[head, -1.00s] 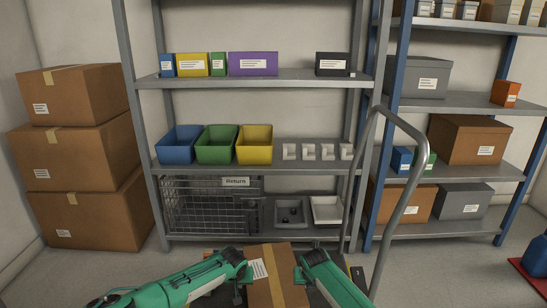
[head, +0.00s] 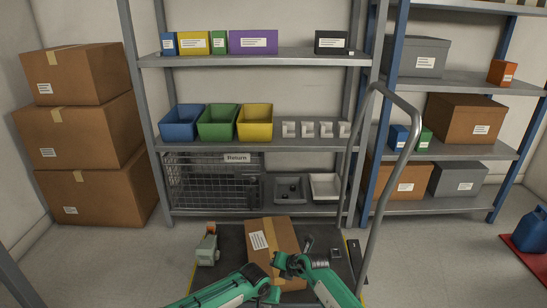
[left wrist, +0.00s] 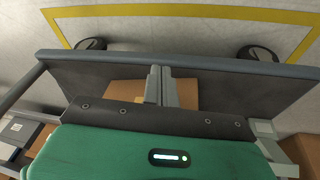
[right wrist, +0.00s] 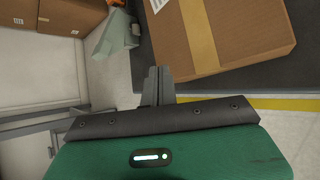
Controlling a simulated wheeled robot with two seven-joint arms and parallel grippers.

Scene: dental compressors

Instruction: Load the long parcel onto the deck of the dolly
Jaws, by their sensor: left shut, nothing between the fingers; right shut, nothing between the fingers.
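The long parcel (head: 262,232) is a brown carton with a tan tape strip and a white label. It lies slightly turned on the dark deck (head: 232,238) of the dolly, whose grey tube handle (head: 412,135) rises on the right. My left gripper (head: 272,291) and right gripper (head: 281,266) are close together over the parcel's near part in the head view, both shut and empty. The parcel also shows in the right wrist view (right wrist: 245,25), beyond the shut fingers (right wrist: 158,85). In the left wrist view, shut fingers (left wrist: 160,85) stand before a brown patch, partly hidden.
A grey-green object with orange (head: 207,246) lies left of the parcel, and small dark items (head: 336,253) lie right of it. A grey shelf (head: 255,144) with bins stands behind; stacked cartons (head: 80,140) stand at left. A yellow floor line (left wrist: 200,12) runs around the dolly.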

